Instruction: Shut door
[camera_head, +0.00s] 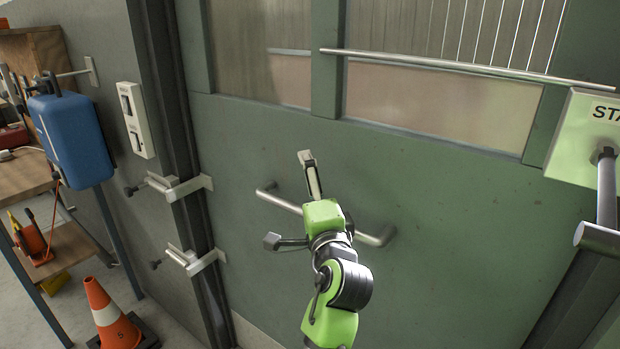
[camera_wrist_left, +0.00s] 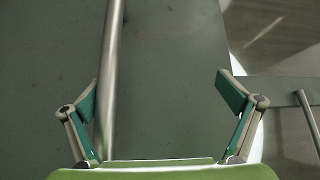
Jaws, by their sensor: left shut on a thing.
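The green door (camera_head: 260,130) fills the middle of the head view, with window panes in its upper part. A metal handle bar (camera_head: 374,237) runs slantwise across it. My left gripper (camera_head: 298,208) is at this bar, one finger above it and one below. In the left wrist view, the bar (camera_wrist_left: 112,60) passes between the fingers of my left gripper (camera_wrist_left: 160,95), close to the left finger. The gripper is shut on the bar, though its fingers look spread. I cannot tell how far the door stands from its frame. My right gripper is not in view.
Two metal brackets (camera_head: 188,187) (camera_head: 196,262) are on the frame at left. A blue box (camera_head: 75,140), a switch plate (camera_head: 134,120) and an orange cone (camera_head: 108,312) stand further left. A sign (camera_head: 590,125) and a metal bar (camera_head: 607,190) are at right.

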